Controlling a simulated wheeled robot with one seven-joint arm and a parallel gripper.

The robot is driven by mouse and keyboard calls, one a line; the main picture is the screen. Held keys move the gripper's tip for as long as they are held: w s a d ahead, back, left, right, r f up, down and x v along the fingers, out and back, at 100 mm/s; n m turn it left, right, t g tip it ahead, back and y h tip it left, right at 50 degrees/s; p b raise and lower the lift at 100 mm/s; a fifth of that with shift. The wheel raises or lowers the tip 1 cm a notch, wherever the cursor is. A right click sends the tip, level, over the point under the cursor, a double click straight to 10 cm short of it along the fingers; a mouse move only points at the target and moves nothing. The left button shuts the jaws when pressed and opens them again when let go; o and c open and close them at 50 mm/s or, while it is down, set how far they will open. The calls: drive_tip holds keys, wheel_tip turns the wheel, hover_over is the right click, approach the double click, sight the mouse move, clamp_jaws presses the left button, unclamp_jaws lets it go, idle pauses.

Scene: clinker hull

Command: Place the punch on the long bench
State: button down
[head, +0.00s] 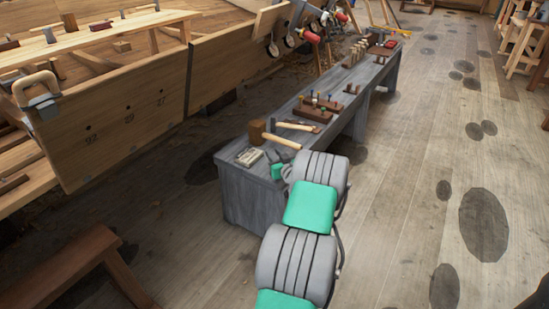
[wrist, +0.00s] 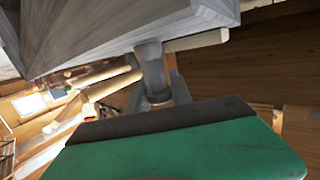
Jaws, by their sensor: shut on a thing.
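The long bench (head: 338,122) is a grey wooden bench running from the middle of the head view away to the upper right. Its grey wood also fills the top left of the wrist view (wrist: 95,32). My gripper (head: 284,172) is at the near end of this bench, close to its right edge, partly covered by my arm. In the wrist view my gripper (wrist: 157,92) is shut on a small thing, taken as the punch.
A mallet (head: 272,136), a hammer (head: 305,128) and a pale block (head: 249,157) lie on the bench's near end. A brown tool rack (head: 313,112) and small wooden pieces stand farther along. The planked hull (head: 125,110) is at left. Open floor (head: 410,180) lies right.

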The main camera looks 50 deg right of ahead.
drive_tip(key=shift+f, duration=0.1)
drive_tip(key=c, duration=1.1)
unclamp_jaws()
drive_tip(key=shift+c, duration=0.2)
